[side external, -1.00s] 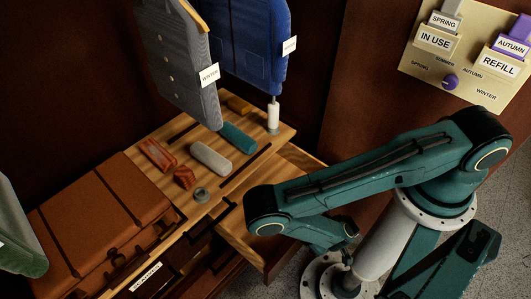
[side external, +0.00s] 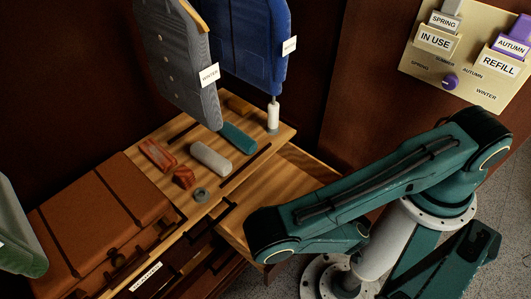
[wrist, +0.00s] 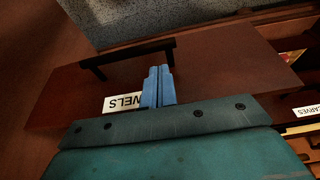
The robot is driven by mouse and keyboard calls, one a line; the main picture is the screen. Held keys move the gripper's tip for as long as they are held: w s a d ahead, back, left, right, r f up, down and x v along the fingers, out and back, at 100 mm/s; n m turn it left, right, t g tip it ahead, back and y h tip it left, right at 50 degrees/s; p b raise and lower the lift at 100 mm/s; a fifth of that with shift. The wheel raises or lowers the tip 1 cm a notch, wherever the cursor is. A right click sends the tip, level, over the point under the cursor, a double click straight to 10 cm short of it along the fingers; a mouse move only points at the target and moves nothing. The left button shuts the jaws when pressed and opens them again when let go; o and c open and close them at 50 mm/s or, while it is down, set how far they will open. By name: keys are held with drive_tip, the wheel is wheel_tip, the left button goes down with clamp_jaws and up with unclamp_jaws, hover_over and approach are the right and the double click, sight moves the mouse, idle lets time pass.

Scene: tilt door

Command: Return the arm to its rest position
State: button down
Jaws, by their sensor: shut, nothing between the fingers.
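My gripper (wrist: 158,86) shows in the wrist view as two blue fingers pressed together, with nothing between them. I cannot tell whether the fingers touch the drawer front. In the side view my green arm (side external: 375,185) is folded beside the wooden cabinet, and the gripper is hidden.
The cabinet top (side external: 222,180) holds several rolled items. A grey garment (side external: 175,60) and a blue garment (side external: 245,40) hang above. A brown case (side external: 100,220) stands at left; a labelled panel (side external: 465,60) is at upper right.

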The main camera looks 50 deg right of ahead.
drive_tip(key=shift+v, duration=1.2)
drive_tip(key=shift+w, duration=0.1)
